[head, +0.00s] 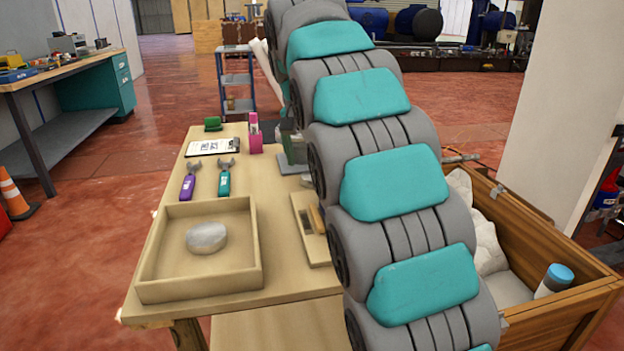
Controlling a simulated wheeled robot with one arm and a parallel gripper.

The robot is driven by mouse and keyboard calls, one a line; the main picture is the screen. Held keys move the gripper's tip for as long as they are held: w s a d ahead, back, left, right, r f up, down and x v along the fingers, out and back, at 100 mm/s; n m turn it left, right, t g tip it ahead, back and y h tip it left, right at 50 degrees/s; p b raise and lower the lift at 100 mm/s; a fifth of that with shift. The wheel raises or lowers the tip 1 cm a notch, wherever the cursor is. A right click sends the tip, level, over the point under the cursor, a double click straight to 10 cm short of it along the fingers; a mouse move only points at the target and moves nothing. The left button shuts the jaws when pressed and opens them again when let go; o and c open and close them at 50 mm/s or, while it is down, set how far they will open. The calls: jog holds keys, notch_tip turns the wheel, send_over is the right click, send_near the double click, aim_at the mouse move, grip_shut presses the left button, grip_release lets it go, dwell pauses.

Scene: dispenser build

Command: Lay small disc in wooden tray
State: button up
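A wooden tray (252,274) sits at the near left of the workbench. A round, pale grey disc (206,238) lies flat inside it, near the middle, apart from the walls. No other disc is visible to compare its size with. My gripper is not in view; only the thick grey and teal links of my arm show, running up through the middle of the picture. They hide the right part of the bench.
Behind the tray on the bench (290,265) lie a purple wrench (187,186), a teal wrench (224,183) and a clipboard (212,147). A wooden crate (545,232) with white sacks stands at right.

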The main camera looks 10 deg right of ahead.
aim_at(312, 175)
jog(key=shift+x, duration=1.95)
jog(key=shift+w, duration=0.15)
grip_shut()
